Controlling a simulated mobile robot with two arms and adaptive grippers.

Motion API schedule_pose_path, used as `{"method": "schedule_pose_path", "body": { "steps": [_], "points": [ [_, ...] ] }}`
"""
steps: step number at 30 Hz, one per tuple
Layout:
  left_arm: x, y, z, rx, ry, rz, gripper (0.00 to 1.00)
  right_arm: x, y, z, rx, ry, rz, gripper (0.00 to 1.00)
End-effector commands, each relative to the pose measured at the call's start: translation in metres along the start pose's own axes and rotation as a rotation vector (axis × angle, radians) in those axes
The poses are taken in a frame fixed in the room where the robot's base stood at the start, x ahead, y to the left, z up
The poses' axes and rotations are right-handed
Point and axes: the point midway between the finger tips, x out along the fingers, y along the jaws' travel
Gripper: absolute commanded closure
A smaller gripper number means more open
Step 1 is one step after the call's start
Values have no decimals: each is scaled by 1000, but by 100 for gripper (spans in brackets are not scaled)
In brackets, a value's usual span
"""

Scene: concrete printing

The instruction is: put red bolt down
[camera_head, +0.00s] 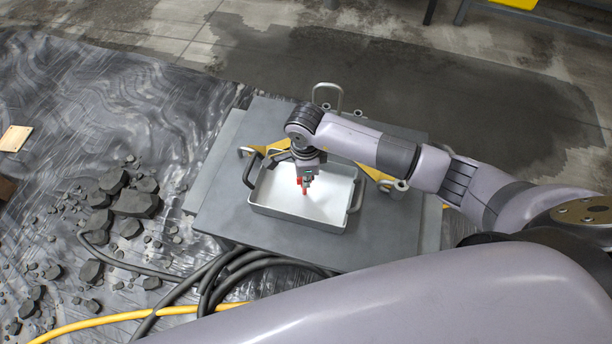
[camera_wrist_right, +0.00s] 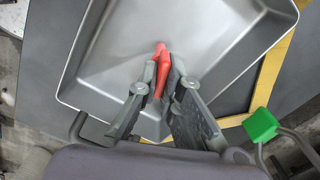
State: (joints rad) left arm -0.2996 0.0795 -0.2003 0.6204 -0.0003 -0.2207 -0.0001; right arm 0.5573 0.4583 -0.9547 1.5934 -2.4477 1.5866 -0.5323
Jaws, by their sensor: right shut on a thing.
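The red bolt (camera_head: 301,186) is between the fingers of my right gripper (camera_head: 305,180), which points down over a white tray (camera_head: 298,222) in the head view. In the right wrist view the red bolt (camera_wrist_right: 161,68) sticks out from between the closed fingertips of the right gripper (camera_wrist_right: 162,80). The tray (camera_wrist_right: 110,48) lies behind it. I cannot tell whether the bolt touches the tray floor. The tray floor that shows looks empty. My left gripper is in neither view.
The tray stands on a grey platform (camera_head: 225,210) and has dark side handles. A metal loop (camera_head: 328,92) stands behind it. Dark rubble (camera_head: 135,203) lies on plastic sheeting at the left. Black hoses and a yellow hose (camera_head: 110,318) run in front. A green block (camera_wrist_right: 261,125) shows in the wrist view.

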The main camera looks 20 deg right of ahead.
Motion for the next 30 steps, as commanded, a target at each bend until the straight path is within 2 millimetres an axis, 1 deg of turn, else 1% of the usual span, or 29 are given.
{"method": "schedule_pose_path", "body": {
  "steps": [2, 3, 11, 19, 23, 26, 30],
  "points": [
    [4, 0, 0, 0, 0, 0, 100, 4, 0, 0, 0, 0, 0, 100],
    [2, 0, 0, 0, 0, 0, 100, 2, 0, 0, 0, 0, 0, 90],
    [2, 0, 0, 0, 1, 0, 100, 2, 0, 0, 0, 0, 0, 73],
    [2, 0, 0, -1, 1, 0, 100, 2, 0, 0, 0, 0, 0, 73],
    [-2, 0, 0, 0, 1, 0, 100, -4, 0, 0, 0, -1, -1, 73],
    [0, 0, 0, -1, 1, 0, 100, -18, -2, 0, -1, -2, -4, 73],
    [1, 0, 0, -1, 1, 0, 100, -48, -2, 0, -2, -2, -5, 73]
  ]
}}
